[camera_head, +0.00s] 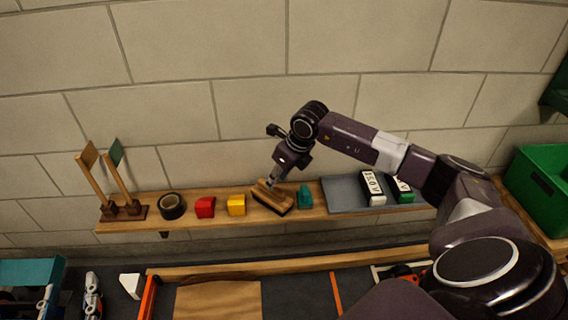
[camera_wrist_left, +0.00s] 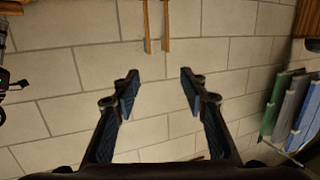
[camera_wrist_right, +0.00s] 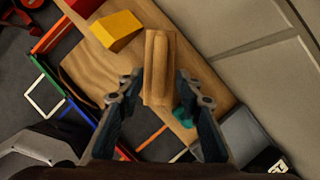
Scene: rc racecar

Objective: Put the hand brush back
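The hand brush (camera_head: 272,198) has a wooden body and handle with dark bristles at its lower front. It is at the wall shelf, between a yellow block and a teal block. My right gripper (camera_head: 277,180) points down at its top. In the right wrist view the brush (camera_wrist_right: 158,62) lies between the fingers of my right gripper (camera_wrist_right: 160,84), which look closed against its sides. Whether its bristles touch the shelf is hard to tell. My left gripper (camera_wrist_left: 160,85) is open and empty in front of the wall, outside the head view.
The wooden shelf (camera_head: 325,213) also carries a black tape roll (camera_head: 172,206), a red block (camera_head: 205,207), the yellow block (camera_head: 236,205), the teal block (camera_head: 305,197) and a grey tray (camera_head: 345,190) with labelled boxes. Two upright sticks stand left. A green bin (camera_head: 535,190) is at right.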

